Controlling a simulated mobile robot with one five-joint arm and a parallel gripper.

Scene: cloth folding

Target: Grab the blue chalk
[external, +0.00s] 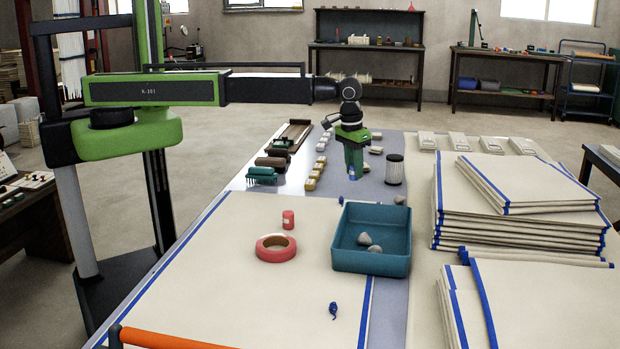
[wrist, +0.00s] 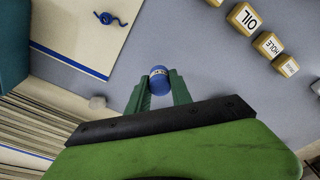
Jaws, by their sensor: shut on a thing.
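The blue chalk (external: 352,173) is a short blue cylinder with a pale printed label. In the wrist view the blue chalk (wrist: 159,79) sits between the two green fingertips, which touch its sides. My gripper (external: 354,166) points down over the grey part of the table, shut on the chalk; it also shows in the wrist view (wrist: 159,90). The chalk is at the lower ends of the fingers. I cannot tell whether its bottom touches the table.
Labelled blocks (external: 314,175) line the left. A teal tray (external: 346,258) with grey stones, a red tape ring (external: 276,248), a red cylinder (external: 288,219) and blue cord (external: 333,310) lie nearer. Folded cloths (external: 520,205) are stacked right.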

